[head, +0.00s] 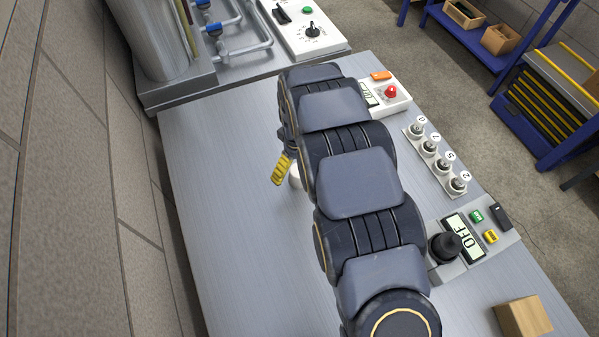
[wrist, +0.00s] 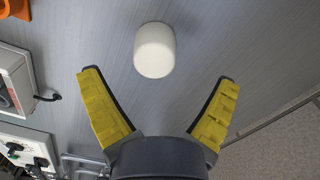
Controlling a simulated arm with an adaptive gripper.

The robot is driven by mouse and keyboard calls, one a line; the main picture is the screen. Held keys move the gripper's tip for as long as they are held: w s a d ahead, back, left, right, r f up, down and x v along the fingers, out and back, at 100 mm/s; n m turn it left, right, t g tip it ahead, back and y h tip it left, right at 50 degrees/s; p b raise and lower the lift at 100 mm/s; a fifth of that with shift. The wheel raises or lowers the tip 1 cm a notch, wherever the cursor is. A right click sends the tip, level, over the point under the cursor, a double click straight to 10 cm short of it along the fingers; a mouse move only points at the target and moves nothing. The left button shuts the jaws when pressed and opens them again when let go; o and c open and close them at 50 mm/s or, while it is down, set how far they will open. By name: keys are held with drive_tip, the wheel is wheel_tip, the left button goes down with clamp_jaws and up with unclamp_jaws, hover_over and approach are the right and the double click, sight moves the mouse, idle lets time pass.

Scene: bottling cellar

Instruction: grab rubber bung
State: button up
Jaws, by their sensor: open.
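The rubber bung looks like a white, rounded cylinder (wrist: 155,52) on the grey metal table in the wrist view. In the head view only a sliver of a white thing (head: 294,177) shows beside my gripper, the rest hidden behind my arm. My gripper (wrist: 158,86) has its two yellow-padded fingers spread wide, with nothing between them. The bung lies just beyond the fingertips, roughly centred between them, and appears apart from both. In the head view one yellow finger (head: 281,170) shows left of my arm.
On the table's right side are a control box with a red button (head: 390,91), a row of numbered knobs (head: 437,158), a panel reading OFF (head: 462,238) and a wooden block (head: 523,317). A steel machine (head: 165,45) stands at the back. The table's left side is clear.

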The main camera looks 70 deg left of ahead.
sight(299, 170)
drive_tip(key=f, duration=0.5)
drive_tip(key=shift+w, duration=0.3)
drive_tip(key=c, duration=1.3)
drive_tip(key=shift+o, duration=0.2)
